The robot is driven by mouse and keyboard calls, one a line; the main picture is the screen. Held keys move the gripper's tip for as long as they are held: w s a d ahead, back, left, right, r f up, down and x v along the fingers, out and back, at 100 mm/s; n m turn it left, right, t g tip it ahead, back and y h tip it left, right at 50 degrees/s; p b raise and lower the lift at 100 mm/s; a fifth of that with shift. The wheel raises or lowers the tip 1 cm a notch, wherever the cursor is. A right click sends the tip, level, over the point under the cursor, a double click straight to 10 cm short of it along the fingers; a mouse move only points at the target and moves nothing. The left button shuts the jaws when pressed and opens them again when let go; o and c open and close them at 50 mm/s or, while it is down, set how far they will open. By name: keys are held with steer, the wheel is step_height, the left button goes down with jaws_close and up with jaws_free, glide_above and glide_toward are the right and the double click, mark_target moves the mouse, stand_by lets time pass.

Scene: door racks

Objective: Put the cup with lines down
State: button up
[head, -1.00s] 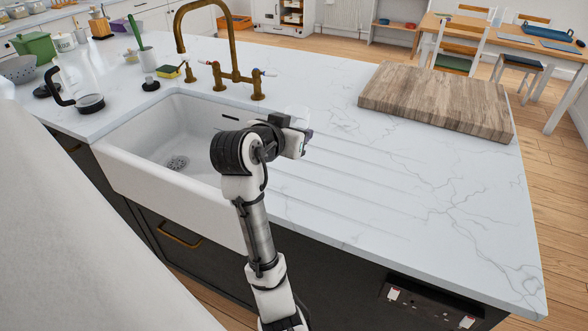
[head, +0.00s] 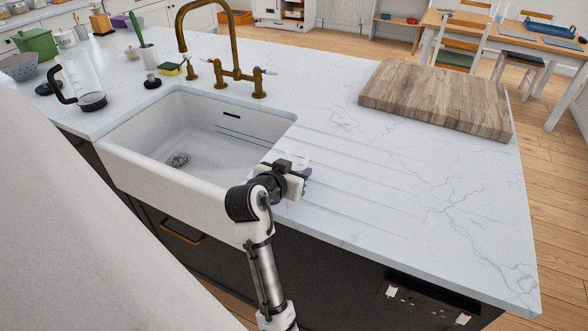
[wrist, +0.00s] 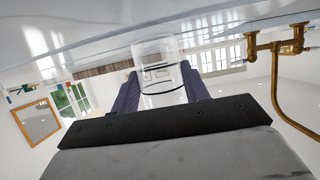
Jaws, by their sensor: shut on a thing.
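My gripper (head: 298,172) is over the grooved draining area of the counter, just right of the sink. It is shut on a clear cup (head: 298,155), which is faint against the white counter in the head view. In the wrist view the cup (wrist: 158,66) sits between the two dark fingers (wrist: 160,90), and a dark line runs around it. The wrist picture is turned over, with the counter at the top. I cannot tell whether the cup touches the counter (head: 400,190).
The white sink (head: 205,135) lies to the left, with a brass tap (head: 232,75) behind it. A wooden board (head: 437,98) lies at the back right. A glass jug (head: 85,82) stands left of the sink. The counter's front right is clear.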

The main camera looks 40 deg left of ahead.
steer(key=shift+f, duration=0.2)
steer(key=o, duration=1)
steer(key=shift+r, duration=0.1)
